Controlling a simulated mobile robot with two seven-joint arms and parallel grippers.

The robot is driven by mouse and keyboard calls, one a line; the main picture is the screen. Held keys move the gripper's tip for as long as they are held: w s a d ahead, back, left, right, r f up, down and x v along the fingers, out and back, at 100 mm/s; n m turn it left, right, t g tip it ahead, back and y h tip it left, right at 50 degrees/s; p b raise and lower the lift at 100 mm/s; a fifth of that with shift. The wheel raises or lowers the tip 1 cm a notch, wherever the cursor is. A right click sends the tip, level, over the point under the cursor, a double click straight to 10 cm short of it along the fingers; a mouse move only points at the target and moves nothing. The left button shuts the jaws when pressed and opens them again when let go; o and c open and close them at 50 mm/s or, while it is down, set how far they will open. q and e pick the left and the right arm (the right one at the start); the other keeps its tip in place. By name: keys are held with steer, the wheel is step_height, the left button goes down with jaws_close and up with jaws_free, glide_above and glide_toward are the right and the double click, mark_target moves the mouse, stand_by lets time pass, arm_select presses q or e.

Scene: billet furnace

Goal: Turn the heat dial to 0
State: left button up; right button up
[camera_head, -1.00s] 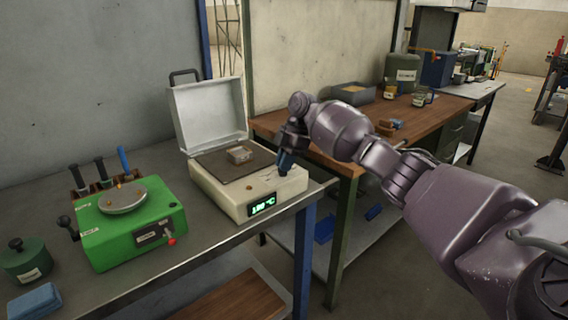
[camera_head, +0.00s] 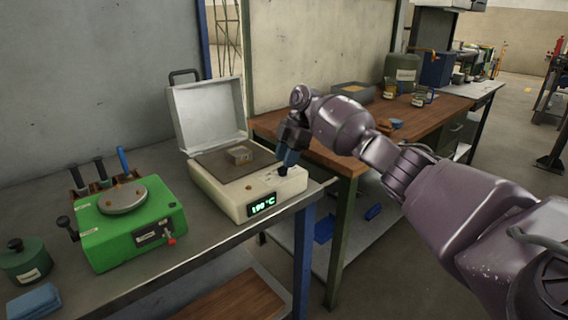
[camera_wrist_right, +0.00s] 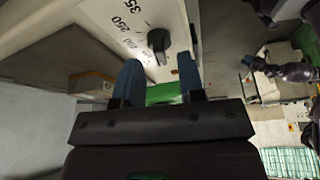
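The cream furnace box (camera_head: 232,203) stands on the grey bench with its lid (camera_head: 208,115) open. Its green display (camera_head: 262,204) appears to read 190 °C. The black heat dial (camera_head: 283,170) is on the top panel near the right corner. In the wrist view the dial (camera_wrist_right: 158,42) sits beside a printed scale, with 250 legible. My right gripper (camera_head: 288,157) is just above the dial, with blue fingers. In the wrist view the gripper (camera_wrist_right: 158,72) is open, its fingers apart and empty, with the dial just beyond the tips. My left gripper is out of view.
A small block (camera_head: 238,154) lies on the furnace's dark plate. A green device (camera_head: 130,225) with a round metal top stands to the left on the bench. A wooden-topped table (camera_head: 345,160) stands to the right, behind my right arm.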

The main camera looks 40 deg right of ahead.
steer(key=v, duration=0.8)
steer(key=shift+d+r, duration=0.15)
steer(key=shift+r, duration=0.05)
